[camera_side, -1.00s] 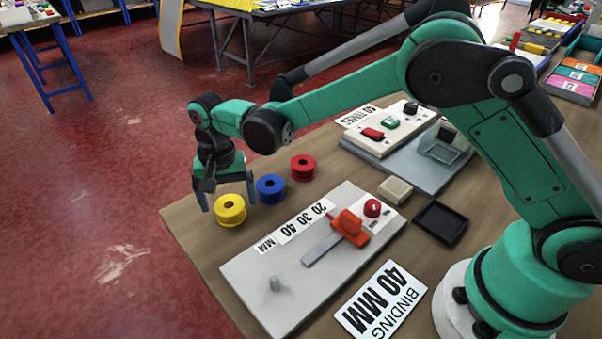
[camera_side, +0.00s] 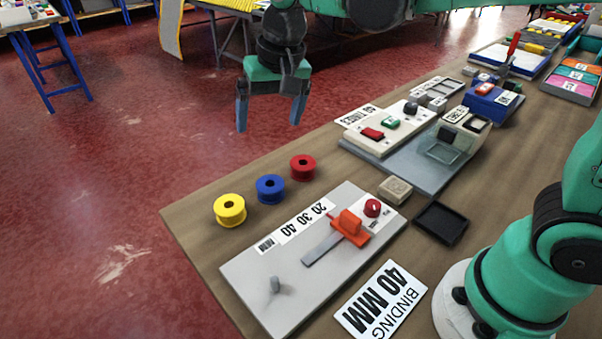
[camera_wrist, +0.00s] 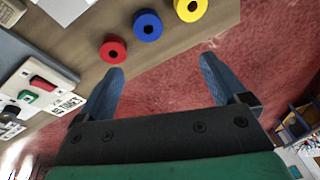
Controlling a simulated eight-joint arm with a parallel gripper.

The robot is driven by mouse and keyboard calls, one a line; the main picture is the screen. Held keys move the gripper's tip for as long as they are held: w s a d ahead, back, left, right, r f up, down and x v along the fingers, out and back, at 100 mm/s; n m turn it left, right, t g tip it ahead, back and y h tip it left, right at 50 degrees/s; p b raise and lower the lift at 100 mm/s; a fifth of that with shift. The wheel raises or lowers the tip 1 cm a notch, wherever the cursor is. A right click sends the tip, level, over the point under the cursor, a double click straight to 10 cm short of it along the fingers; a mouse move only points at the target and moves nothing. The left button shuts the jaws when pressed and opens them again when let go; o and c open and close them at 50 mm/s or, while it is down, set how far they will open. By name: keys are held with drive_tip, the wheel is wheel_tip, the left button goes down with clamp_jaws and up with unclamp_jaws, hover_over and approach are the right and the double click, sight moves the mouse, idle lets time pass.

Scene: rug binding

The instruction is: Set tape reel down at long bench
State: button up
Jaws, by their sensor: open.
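Three tape reels stand in a row near the far left edge of the long bench (camera_side: 190,215): a yellow reel (camera_side: 229,210), a blue reel (camera_side: 270,188) and a red reel (camera_side: 302,167). In the wrist view, the red reel (camera_wrist: 113,50), blue reel (camera_wrist: 147,25) and yellow reel (camera_wrist: 190,8) lie beyond the fingertips. My gripper (camera_side: 270,122) is open and empty, raised above and behind the reels. It also shows in the wrist view (camera_wrist: 162,68), with nothing between its blue fingers.
A grey plate (camera_side: 245,275) with a width scale, an orange slider and a peg lies in front of the reels. A "BINDING 40 MM" card (camera_side: 382,300), black tray (camera_side: 440,223) and button panel (camera_side: 385,130) are nearby. Red floor lies beyond the bench edge.

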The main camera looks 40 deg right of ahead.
drive_tip(key=s+d+f+n+t, duration=0.3)
drive_tip(key=s+d+t, duration=0.1)
drive_tip(key=s+d, duration=0.3)
drive_tip(key=s, duration=0.2)
drive_tip(key=shift+s+d+n+h, duration=0.3)
drive_tip(key=shift+s, duration=0.05)
